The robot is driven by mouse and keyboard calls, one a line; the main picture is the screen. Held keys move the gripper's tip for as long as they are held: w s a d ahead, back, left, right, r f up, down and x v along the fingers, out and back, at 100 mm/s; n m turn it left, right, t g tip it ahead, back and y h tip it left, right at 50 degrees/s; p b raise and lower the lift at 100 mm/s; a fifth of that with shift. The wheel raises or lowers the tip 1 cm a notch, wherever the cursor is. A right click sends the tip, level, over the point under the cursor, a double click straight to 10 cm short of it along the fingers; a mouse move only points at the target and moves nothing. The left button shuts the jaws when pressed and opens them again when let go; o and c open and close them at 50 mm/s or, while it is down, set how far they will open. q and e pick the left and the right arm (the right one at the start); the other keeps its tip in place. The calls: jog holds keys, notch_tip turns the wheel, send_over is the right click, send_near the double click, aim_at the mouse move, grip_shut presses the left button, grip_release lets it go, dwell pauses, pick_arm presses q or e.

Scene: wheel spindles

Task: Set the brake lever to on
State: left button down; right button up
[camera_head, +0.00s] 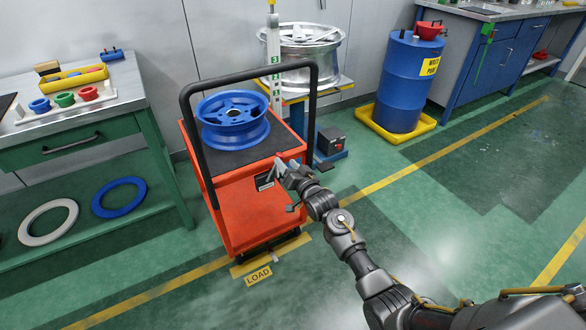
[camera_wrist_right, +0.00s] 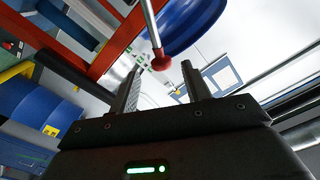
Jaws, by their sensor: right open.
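The orange cart (camera_head: 235,215) stands on the floor with a black push handle and a blue wheel (camera_head: 233,118) on its top. My right gripper (camera_head: 280,170) is at the cart's right side, near its upper edge, and hides part of that side. In the right wrist view the gripper (camera_wrist_right: 161,80) is open. A thin metal lever with a red knob (camera_wrist_right: 162,62), probably the brake lever, points into the gap between the fingertips. The fingers are not closed on it; its exact depth is unclear. I cannot make out the lever in the head view. My left gripper is out of view.
A green bench (camera_head: 75,145) with coloured cups stands at left. A silver wheel (camera_head: 310,45) sits on a stand behind the cart. A blue drum (camera_head: 400,85) stands in a yellow tray. The floor in front and at right is clear.

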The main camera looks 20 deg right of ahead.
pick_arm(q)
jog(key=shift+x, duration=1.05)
pick_arm(e)
jog(key=v, duration=0.4)
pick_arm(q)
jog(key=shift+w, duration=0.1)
